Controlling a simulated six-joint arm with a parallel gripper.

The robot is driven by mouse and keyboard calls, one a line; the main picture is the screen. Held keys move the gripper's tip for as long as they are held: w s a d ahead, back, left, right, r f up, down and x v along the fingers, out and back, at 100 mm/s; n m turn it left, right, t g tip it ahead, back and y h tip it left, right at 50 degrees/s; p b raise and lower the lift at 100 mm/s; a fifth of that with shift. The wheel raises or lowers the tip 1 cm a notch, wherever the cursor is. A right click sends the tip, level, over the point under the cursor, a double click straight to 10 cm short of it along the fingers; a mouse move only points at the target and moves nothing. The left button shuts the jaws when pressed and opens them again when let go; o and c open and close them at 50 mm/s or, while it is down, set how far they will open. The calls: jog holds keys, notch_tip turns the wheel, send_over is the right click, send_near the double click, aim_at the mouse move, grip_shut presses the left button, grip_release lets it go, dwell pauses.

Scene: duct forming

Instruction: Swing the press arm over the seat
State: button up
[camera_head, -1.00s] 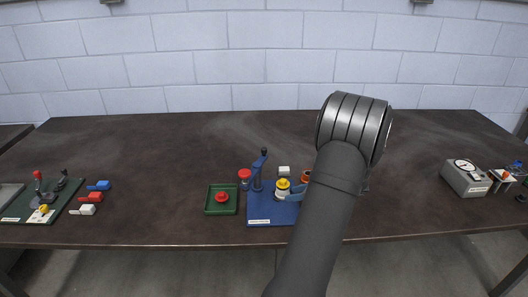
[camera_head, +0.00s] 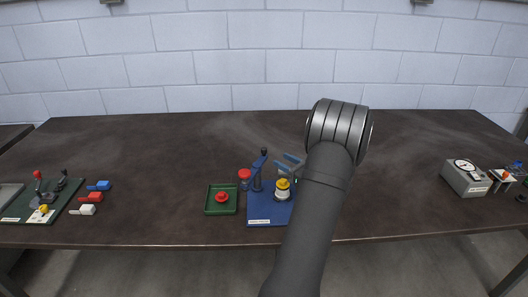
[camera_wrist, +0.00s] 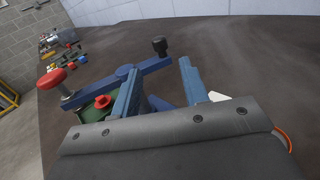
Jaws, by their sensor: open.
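The press stands on a blue base plate (camera_head: 262,216), with a blue post (camera_head: 257,181). Its blue press arm (camera_wrist: 110,83) has a red knob (camera_wrist: 51,79) at one end and a black upright handle (camera_wrist: 160,46) at the other. The red knob (camera_head: 244,175) and black handle (camera_head: 264,153) also show in the head view. A white part with a yellow top (camera_head: 283,187) stands right of the post. My gripper (camera_wrist: 160,66) is open and empty, its fingers pointing toward the black handle, which lies beyond the fingertips. I cannot make out the seat clearly.
A green tray (camera_head: 209,210) with a red part (camera_head: 221,197) sits left of the press. Far left is a green board (camera_head: 20,215) beside coloured pieces; far right is a grey gauge box (camera_head: 465,178). The table behind the press is clear.

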aim_at(266, 152)
jog(key=x, duration=1)
jog(key=shift+f, duration=0.1)
grip_shut()
